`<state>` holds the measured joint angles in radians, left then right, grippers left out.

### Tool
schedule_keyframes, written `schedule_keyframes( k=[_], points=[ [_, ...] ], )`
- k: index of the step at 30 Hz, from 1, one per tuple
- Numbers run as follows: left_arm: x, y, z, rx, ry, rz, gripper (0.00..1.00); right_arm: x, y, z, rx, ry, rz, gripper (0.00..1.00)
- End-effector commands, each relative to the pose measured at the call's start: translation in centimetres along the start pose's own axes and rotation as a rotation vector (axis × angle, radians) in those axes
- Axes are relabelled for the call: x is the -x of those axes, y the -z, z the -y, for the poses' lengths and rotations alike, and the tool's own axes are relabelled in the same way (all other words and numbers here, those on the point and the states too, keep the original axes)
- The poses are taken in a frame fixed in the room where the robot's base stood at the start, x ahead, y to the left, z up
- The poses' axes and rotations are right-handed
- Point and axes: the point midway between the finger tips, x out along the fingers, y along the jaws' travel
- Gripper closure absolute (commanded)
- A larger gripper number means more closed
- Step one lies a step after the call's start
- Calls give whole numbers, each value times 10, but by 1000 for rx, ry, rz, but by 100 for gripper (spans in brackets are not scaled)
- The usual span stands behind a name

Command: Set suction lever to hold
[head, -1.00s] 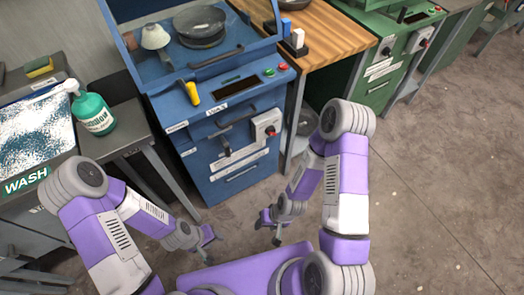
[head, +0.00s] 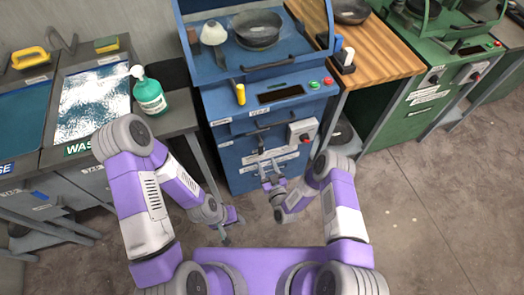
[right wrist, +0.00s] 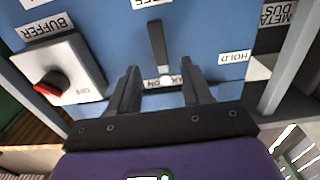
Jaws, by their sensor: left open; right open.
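The suction lever is a dark bar (right wrist: 157,45) on the blue machine's front, in the right wrist view. Its pale round end lies between my right gripper's fingers, seemingly beyond the tips; contact cannot be told. A HOLD label (right wrist: 235,57) is to its right in that view, and a partly hidden label sits behind its end. My right gripper (right wrist: 157,75) is open. In the head view it is in front of the blue machine (head: 245,170), where my right gripper (head: 268,167) partly covers the front. My left gripper (head: 233,221) is open, low and away from the machine.
A white box with a red knob (right wrist: 47,84) is left of the lever in the right wrist view. Table legs flank the machine. A green bottle (head: 150,96) and wash basin (head: 92,100) stand at left. Open floor (head: 420,220) lies at right.

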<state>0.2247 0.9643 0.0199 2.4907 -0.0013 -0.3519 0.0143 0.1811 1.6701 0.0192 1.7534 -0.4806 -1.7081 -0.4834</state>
Motion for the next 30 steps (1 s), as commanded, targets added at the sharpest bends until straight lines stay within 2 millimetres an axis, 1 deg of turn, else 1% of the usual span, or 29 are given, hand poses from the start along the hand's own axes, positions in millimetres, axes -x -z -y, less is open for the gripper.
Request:
schedule_keyframes(
  k=[6, 12, 17, 24, 29, 30],
  points=[
    [-12, 0, 4, 0, 0, 0, 57, -34, -1, -1, 0, -2, -5, 51],
    [-18, 1, 7, 0, 0, 0, 57, -61, -1, -1, 0, -2, -2, 51],
    [-20, 1, 8, 0, 0, 0, 57, -69, 0, -1, -2, -2, -1, 51],
    [-20, 1, 7, 0, 0, 0, 57, -70, 0, -1, -2, -1, 1, 51],
    [-20, 1, 7, 0, 0, 0, 57, -70, 0, -1, -2, -1, 1, 76],
    [-20, 1, 7, 0, 0, 0, 57, -70, 0, -1, -2, -1, 1, 82]
  ],
)
